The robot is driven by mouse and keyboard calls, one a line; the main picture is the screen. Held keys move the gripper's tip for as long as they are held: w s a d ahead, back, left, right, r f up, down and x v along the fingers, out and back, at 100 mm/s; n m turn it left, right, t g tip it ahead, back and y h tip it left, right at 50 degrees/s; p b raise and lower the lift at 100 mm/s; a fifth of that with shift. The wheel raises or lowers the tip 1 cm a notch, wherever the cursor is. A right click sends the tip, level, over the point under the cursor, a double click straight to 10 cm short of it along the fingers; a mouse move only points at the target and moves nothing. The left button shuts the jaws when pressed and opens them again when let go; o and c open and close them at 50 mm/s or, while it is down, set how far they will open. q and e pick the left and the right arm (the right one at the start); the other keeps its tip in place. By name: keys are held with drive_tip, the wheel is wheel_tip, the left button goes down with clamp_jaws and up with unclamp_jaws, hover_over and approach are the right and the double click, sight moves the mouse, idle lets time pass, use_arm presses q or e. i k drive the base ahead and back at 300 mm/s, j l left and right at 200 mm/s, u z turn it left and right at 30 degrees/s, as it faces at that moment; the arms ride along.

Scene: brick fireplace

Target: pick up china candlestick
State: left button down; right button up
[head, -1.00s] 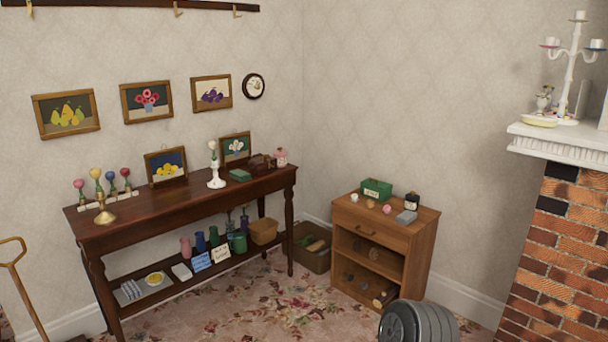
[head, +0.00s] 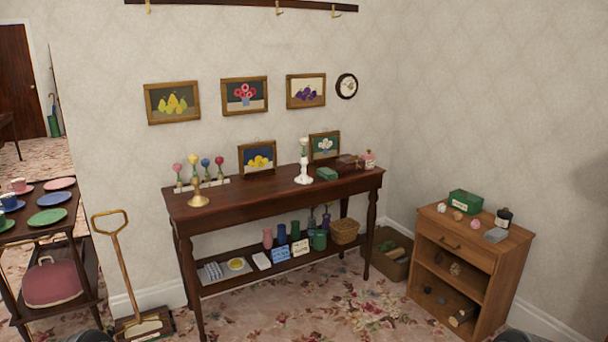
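A white china candlestick (head: 303,172) stands upright on the dark wooden side table (head: 230,208), right of the table's middle. A pale, bud-like top rises from it. It stands in front of the wall, between two small framed pictures leaning behind it. A brass candlestick (head: 198,195) stands on the same table near its left end. Neither of my grippers shows in the head view; only dark rounded parts, probably mine, touch the bottom edge.
A small wooden cabinet (head: 455,242) stands at right. A long-handled pan (head: 124,270) and a dish trolley (head: 82,238) stand at left. Flowered carpet in front is clear.

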sight(303, 177)
drive_tip(key=i+l+z, duration=0.3)
drive_tip(key=i, duration=0.2)
drive_tip(key=i+z, duration=0.3)
drive_tip(key=i, duration=0.2)
drive_tip(key=i+l, duration=0.1)
drive_tip(key=i, duration=0.4)
drive_tip(key=i+u, duration=0.1)
drive_tip(key=i, duration=0.4)
drive_tip(key=i+l, duration=0.2)
drive_tip(key=i, duration=0.3)
drive_tip(key=i+l+u, duration=0.1)
drive_tip(key=i, duration=0.4)
drive_tip(key=i+l+u, duration=0.35)
drive_tip(key=i, duration=0.2)
drive_tip(key=i+l+u, duration=0.4)
drive_tip(key=i+j, duration=0.1)
drive_tip(key=i, duration=0.05)
